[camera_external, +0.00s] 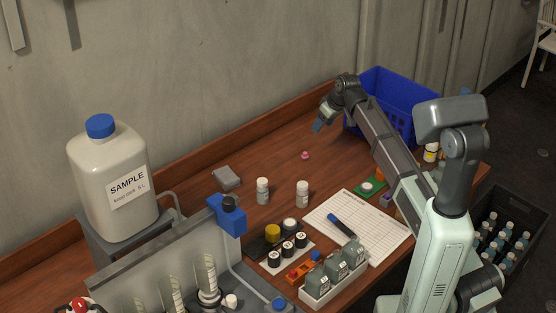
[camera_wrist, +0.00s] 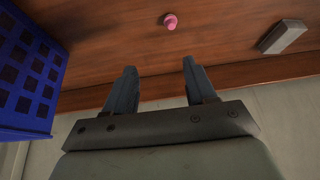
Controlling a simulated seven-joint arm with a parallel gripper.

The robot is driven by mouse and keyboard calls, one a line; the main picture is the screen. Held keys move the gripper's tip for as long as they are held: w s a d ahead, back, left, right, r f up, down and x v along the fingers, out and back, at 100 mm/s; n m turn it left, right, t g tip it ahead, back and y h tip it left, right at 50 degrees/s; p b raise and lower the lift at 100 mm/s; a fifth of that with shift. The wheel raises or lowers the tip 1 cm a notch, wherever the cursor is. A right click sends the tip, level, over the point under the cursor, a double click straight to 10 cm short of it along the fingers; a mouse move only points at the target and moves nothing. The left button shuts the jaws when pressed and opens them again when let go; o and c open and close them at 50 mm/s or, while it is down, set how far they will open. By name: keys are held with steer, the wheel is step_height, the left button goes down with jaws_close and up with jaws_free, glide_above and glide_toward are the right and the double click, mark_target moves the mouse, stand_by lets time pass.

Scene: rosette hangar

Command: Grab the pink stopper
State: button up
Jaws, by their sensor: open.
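The pink stopper (camera_external: 305,155) is a small pink piece on the wooden table, toward the back. In the wrist view the pink stopper (camera_wrist: 170,21) lies beyond the fingertips, near the top middle. My gripper (camera_external: 318,125) is above the table, behind and a little right of the stopper, close to the blue crate. In the wrist view my gripper (camera_wrist: 158,68) shows two dark blue-grey fingers spread apart with nothing between them. The gripper is apart from the stopper.
A blue crate (camera_external: 408,88) stands right of my gripper; its wall also fills the left side of the wrist view (camera_wrist: 12,108). A grey box (camera_external: 226,178) lies left of the stopper. White bottles (camera_external: 262,191) stand in front. The table around the stopper is clear.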

steer(key=s+a+f, duration=0.1)
glide_above(304, 153)
steer(key=s+d, duration=0.1)
steer(key=d, duration=0.2)
steer(key=shift+n+g, duration=0.3)
steer(key=shift+n, duration=0.1)
steer(key=f, duration=0.7)
steer(key=shift+a+f, duration=0.25)
steer(key=shift+f, duration=0.1)
steer(key=shift+s+a+x, duration=0.1)
steer(key=shift+x, duration=1.2)
steer(key=shift+s+a+x, duration=0.1)
steer(key=shift+x, duration=1.2)
jaws_close()
